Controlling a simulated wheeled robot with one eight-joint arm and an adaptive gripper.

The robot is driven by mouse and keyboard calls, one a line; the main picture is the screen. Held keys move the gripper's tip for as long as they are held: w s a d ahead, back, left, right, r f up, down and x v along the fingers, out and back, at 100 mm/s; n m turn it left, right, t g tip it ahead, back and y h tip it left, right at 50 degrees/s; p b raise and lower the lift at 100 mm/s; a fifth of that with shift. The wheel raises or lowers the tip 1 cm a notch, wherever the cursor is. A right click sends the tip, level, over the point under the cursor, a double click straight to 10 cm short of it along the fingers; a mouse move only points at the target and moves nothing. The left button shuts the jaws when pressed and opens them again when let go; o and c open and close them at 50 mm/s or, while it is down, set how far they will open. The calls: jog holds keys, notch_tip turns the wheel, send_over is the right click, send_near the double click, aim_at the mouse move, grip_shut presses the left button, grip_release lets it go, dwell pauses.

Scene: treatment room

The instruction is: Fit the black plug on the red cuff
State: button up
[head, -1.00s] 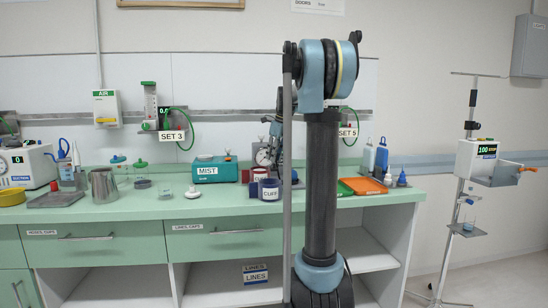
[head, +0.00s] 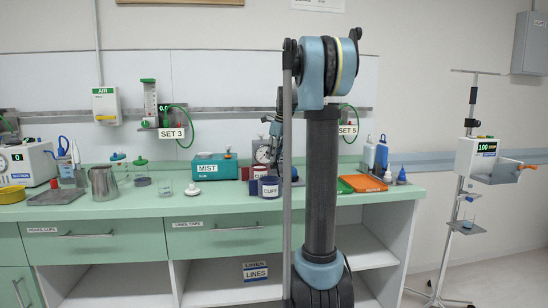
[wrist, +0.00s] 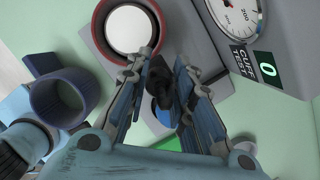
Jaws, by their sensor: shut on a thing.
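My gripper (wrist: 162,70) is shut on a small black piece, seemingly the black plug (wrist: 159,90), which is partly covered by the fingers in the wrist view. The red cuff (wrist: 100,28) stands just beyond the fingertips, up and to the left, as a red ring around a white round inside. The plug looks apart from it, though depth is hard to judge. In the head view the red cuff (head: 259,172) stands on the counter behind the blue cuff, and my arm hides most of the gripper.
The blue cuff (wrist: 68,97) stands left of my gripper. The cuff tester with a dial (wrist: 237,14) and a 0 display is at upper right. The teal MIST box (head: 208,169) stands left of the cuffs. An orange tray (head: 366,184) lies to the right.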

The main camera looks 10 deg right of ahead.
jog(key=shift+f, duration=0.9)
dwell(0.7)
jog(key=o, duration=0.9)
jog(key=shift+o, duration=0.2)
jog(key=shift+r, duration=0.1)
jog(key=shift+r, duration=3.4)
jog(key=shift+s, duration=0.1)
